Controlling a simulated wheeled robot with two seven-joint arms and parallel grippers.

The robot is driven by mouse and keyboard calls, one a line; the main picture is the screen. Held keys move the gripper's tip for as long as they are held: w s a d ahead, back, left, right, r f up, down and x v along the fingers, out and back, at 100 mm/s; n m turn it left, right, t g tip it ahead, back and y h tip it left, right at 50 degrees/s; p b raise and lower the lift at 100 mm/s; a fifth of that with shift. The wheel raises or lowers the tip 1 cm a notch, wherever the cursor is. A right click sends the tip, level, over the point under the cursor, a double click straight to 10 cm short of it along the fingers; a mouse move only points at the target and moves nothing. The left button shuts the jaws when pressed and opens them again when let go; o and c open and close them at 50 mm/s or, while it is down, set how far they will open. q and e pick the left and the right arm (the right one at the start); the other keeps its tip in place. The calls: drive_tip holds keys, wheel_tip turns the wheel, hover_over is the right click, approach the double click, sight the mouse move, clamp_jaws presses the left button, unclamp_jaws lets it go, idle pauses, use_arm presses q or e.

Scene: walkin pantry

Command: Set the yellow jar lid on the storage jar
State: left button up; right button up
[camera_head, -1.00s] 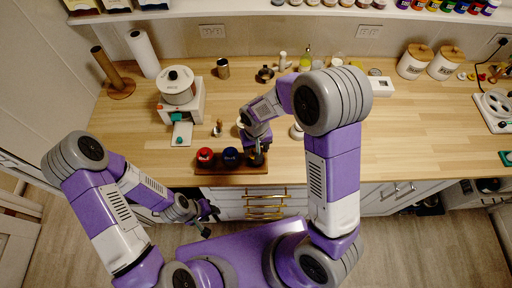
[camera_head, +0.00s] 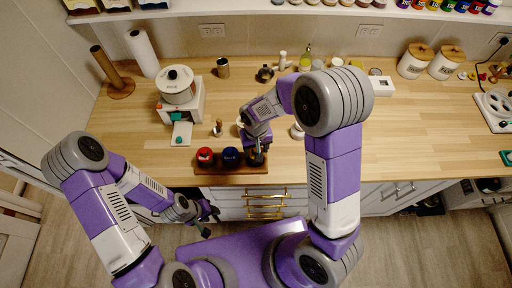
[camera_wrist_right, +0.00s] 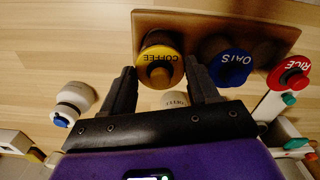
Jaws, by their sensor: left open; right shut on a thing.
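The yellow lid (camera_wrist_right: 158,72), marked COFFEE and with a dark knob, sits between the fingertips of my right gripper (camera_wrist_right: 160,80), which is shut on it. It is over the end of the wooden tray (camera_wrist_right: 215,25); I cannot tell whether it is lifted. In the head view my right gripper (camera_head: 256,152) hides most of the lid. A pale jar with lettering (camera_wrist_right: 175,98), probably the storage jar, shows partly between the fingers, and part of it shows behind the gripper in the head view (camera_head: 240,124). My left gripper (camera_head: 207,215) is open and empty in front of the counter.
A blue OATS lid (camera_wrist_right: 232,66) and a red RICE lid (camera_wrist_right: 290,74) are beside the yellow one on the tray. A white object with a blue tip (camera_wrist_right: 75,100) stands nearby. A white appliance with a pot (camera_head: 180,95) stands left. The counter's right middle (camera_head: 430,120) is clear.

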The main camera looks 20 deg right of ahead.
drive_tip(key=shift+f+b, duration=0.4)
drive_tip(key=shift+f, duration=0.05)
idle(0.5)
drive_tip(key=o, duration=1.1)
drive_tip(key=shift+o, duration=0.2)
drive_tip(key=shift+o, duration=0.8)
drive_tip(key=shift+r, duration=0.1)
drive_tip(key=shift+r+p, duration=2.65)
drive_tip(key=shift+r, duration=0.8)
